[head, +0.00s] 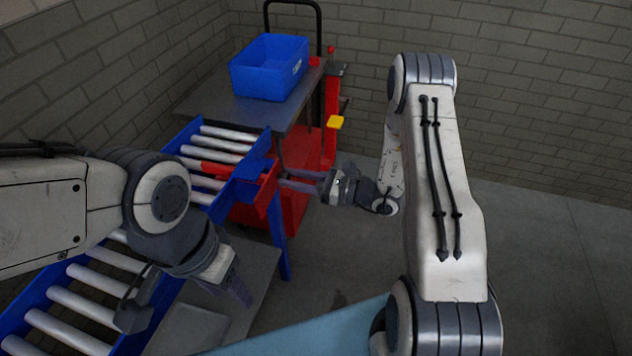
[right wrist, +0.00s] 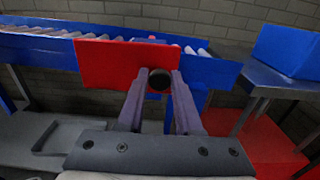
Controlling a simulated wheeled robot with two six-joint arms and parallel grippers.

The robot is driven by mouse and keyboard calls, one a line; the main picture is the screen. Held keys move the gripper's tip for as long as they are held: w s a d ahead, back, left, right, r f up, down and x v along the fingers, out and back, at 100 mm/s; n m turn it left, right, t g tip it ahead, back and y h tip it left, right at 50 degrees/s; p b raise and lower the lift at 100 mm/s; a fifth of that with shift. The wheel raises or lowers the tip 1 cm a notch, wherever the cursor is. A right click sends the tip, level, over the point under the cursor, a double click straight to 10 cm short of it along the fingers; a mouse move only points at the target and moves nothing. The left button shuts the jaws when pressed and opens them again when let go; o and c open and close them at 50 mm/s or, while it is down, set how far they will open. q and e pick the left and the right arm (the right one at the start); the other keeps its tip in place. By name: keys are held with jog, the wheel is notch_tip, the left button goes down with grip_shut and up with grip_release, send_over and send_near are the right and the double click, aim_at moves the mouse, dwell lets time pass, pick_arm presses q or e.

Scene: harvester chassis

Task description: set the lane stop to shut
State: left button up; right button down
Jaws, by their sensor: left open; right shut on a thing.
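The lane stop is a red plate (right wrist: 105,64) on the near side of the blue roller lane, with a round black knob (right wrist: 159,79) on its face. In the head view its red part (head: 262,196) sits at the lane's side, and a red bar (head: 216,170) shows among the rollers. My right gripper (head: 284,181) reaches it from the right. In the right wrist view its fingers (right wrist: 159,88) are shut on the knob from both sides. My left gripper (head: 188,300) is open and empty over the nearer part of the lane.
The roller lane (head: 82,301) runs from lower left up to a grey table (head: 222,103) with a blue bin (head: 268,68). A red cart (head: 318,150) with a yellow piece (head: 336,122) stands beyond the stop. Floor at the right is clear.

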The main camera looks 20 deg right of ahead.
jog(key=shift+w+a, duration=0.35)
jog(key=shift+a, duration=0.2)
jog(key=c, duration=0.7)
grip_release()
jog(key=shift+o, duration=0.2)
jog(key=shift+s+d, duration=0.1)
jog(key=b+v, duration=0.1)
jog(key=v, duration=0.9)
jog(key=shift+s, duration=0.15)
